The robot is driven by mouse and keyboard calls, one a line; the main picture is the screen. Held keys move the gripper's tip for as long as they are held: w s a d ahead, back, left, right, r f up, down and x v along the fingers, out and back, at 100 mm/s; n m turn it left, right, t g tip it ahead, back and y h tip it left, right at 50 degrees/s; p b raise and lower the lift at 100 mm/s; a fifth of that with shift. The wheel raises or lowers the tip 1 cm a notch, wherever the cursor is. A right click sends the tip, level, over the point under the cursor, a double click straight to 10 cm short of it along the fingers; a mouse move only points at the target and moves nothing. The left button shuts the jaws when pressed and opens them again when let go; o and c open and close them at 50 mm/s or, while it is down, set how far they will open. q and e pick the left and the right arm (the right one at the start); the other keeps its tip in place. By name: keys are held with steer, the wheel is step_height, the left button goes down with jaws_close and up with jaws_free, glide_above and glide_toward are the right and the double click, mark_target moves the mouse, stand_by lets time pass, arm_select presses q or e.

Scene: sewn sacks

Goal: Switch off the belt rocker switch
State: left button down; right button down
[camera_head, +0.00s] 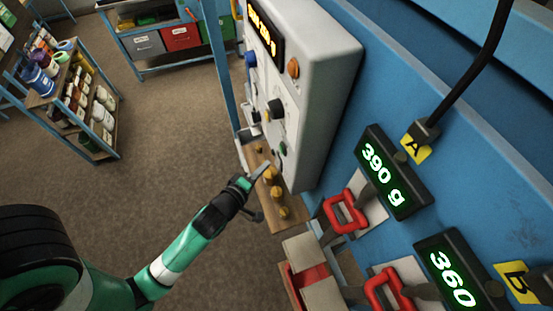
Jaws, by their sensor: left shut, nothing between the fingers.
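The grey-white control box (325,75) is mounted at the upper middle, its face seen at a steep angle. On its face are a blue button (250,59), an orange button (292,67), a dark knob (276,108), a small dark control (256,116) and a small green part (283,149). I cannot tell for certain which is the belt rocker switch. My left gripper (261,171) is shut and empty. It is below the box's face, in front of a wooden strip, apart from the controls. My right gripper is not in view.
The wooden strip (249,157) carries several brass-coloured knobs (275,194). Red handles (345,212) and scale displays reading 390 g (391,172) and 360 (453,279) are at right. A bottle shelf (110,145) stands far left. Open floor (170,130) lies between.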

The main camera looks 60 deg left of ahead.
arm_select(q)
steer(key=shift+s+a+f+p, duration=0.2)
steer(key=shift+s+p, duration=0.2)
steer(key=shift+s, duration=0.75)
steer(key=shift+s+a+f+p, duration=0.15)
steer(key=shift+s+p, duration=0.2)
steer(key=shift+s, duration=0.8)
steer(key=shift+r, duration=0.1)
